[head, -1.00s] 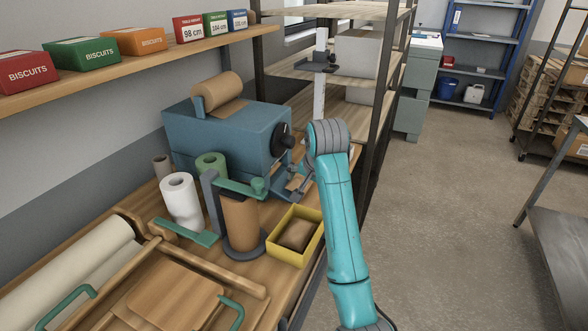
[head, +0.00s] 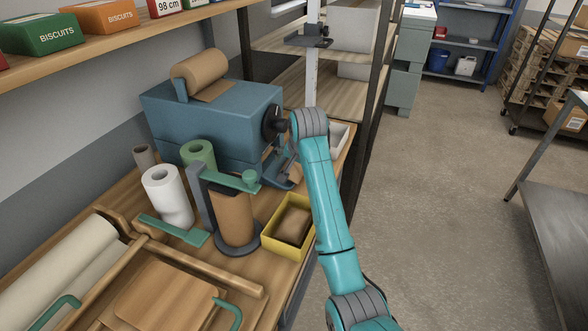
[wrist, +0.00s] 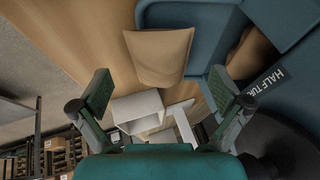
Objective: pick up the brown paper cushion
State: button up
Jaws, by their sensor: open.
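A brown paper cushion (wrist: 158,57) shows in the wrist view, resting on the blue chute of the blue machine (wrist: 212,32). My gripper (wrist: 158,93) is open and empty, its two green fingers wide apart. The cushion is ahead of the fingers, between their lines, and apart from them. In the head view my gripper (head: 287,160) is at the machine's front (head: 215,120), below the black knob, and largely hides what lies on the chute. Another brown cushion (head: 293,224) lies in a yellow bin (head: 270,244) on the bench.
The black knob (head: 275,124) is close to my gripper. A white tray (head: 340,136) stands beyond it, also in the wrist view (wrist: 138,110). A brown roll on a stand (head: 234,215) and white roll (head: 167,196) crowd the bench left of the bin. Open floor (head: 430,220) lies right.

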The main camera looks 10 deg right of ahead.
aim_at(294, 167)
jog(key=shift+x, duration=1.95)
jog(key=shift+w+d, duration=0.1)
jog(key=c, duration=0.9)
jog(key=shift+r, duration=0.1)
